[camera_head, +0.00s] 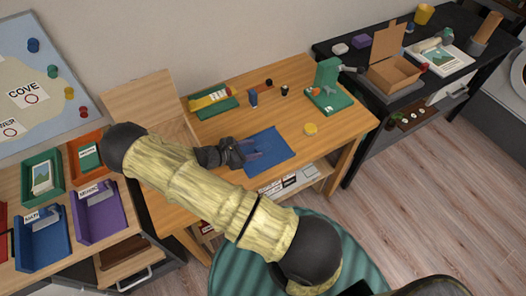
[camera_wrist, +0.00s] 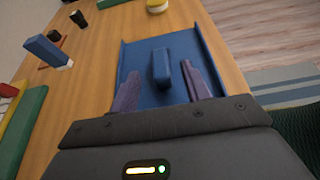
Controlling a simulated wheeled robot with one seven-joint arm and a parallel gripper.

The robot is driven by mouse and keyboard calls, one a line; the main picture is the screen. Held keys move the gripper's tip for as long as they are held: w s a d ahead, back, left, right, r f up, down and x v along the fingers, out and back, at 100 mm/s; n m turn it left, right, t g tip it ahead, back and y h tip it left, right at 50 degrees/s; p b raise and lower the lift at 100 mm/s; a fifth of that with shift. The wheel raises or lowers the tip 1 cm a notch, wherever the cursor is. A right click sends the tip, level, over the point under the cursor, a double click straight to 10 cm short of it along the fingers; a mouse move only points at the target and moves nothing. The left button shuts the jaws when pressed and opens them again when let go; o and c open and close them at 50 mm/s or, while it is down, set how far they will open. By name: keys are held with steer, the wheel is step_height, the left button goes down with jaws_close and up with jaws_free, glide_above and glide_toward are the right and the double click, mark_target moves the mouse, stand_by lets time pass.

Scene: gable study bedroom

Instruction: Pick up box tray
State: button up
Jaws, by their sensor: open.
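A flat blue tray (camera_head: 272,143) with low raised edges lies on the wooden desk. It fills the middle of the wrist view (camera_wrist: 205,45), with an upright blue grip-like piece (camera_wrist: 161,69) standing at its centre. My gripper (camera_head: 254,154) is low over the tray's left part. In the wrist view my gripper (camera_wrist: 162,85) is open, with one purple finger on each side of the blue piece and gaps between. Whether the fingers touch the tray floor cannot be told. My wrist hides the tray's near end.
Coloured bins (camera_head: 100,212) fill the left. A cardboard box (camera_head: 394,72) stands on the black table at right.

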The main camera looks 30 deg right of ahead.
mark_target(262, 147)
steer(key=b+x, duration=0.1)
steer(key=x, duration=0.3)
steer(key=shift+f+b, duration=0.15)
steer(key=shift+b, duration=0.25)
steer(key=shift+d+f, duration=0.1)
steer(key=shift+d, duration=0.4)
jaws_close()
